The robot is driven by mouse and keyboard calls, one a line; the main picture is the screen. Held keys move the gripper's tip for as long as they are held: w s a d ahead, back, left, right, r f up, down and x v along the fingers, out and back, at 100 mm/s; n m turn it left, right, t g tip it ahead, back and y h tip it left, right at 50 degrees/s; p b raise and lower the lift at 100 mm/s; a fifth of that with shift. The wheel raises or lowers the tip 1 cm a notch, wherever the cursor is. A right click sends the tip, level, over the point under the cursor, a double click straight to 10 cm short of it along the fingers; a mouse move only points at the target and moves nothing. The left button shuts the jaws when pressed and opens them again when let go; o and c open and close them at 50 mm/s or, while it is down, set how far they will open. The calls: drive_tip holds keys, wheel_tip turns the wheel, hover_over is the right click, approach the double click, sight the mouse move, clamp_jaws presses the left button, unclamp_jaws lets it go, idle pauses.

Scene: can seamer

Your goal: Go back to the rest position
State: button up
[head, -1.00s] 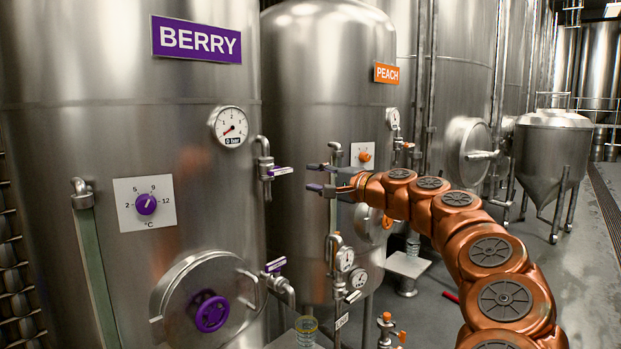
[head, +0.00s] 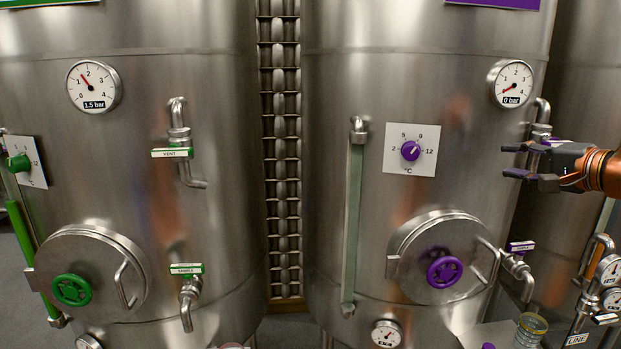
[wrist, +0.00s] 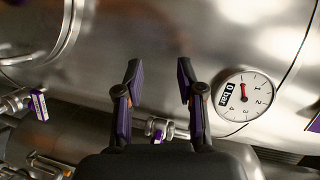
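My gripper (head: 530,165) is at the right side of the head view, in front of the right edge of the tank with purple fittings (head: 330,230). Its two fingers point left and stand apart with nothing between them. In the wrist view my gripper (wrist: 158,85) also shows open and empty, with purple pads on the fingers. Behind the fingers is a valve with a purple lever (head: 556,142), partly hidden by my gripper. The purple tank's pressure gauge (head: 512,84) reads 0 bar and sits just above and left of the gripper.
A tank with green fittings (head: 130,215) stands at the left; its gauge (head: 94,87) reads 1.5 bar. A sample valve (head: 517,262) and a glass (head: 531,329) are below my gripper. Small gauges (head: 610,270) crowd the lower right. Bare floor shows at the far left.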

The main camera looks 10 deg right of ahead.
drive_tip(key=s+a+f+n+g+y, duration=0.1)
drive_tip(key=s+a+f+n+g, duration=0.15)
drive_tip(key=a+f, duration=0.45)
drive_tip(key=s+a+f+n+g, duration=0.2)
drive_tip(key=a+n+g, duration=0.1)
drive_tip(key=a, duration=0.8)
drive_tip(key=s+a+f+n+g+y, duration=0.1)
drive_tip(key=s+a+f+n+g, duration=0.15)
drive_tip(key=a+f, duration=0.45)
drive_tip(key=s+a+f+n+g+h, duration=0.2)
drive_tip(key=s+a+f+g, duration=0.1)
drive_tip(key=s+a+f, duration=0.25)
drive_tip(key=s+d+f+n+g+h, duration=0.1)
drive_tip(key=s+f+g+h, duration=0.1)
drive_tip(key=s+f, duration=0.4)
drive_tip(key=s+d+f+n+g+h, duration=0.1)
drive_tip(key=s+f+g, duration=0.3)
drive_tip(key=s, duration=0.9)
wheel_tip(320, 180, down, 2)
drive_tip(key=shift+s+d+f+n+h, duration=0.25)
drive_tip(key=shift+d+n+h, duration=0.15)
drive_tip(key=shift+d+h, duration=0.3)
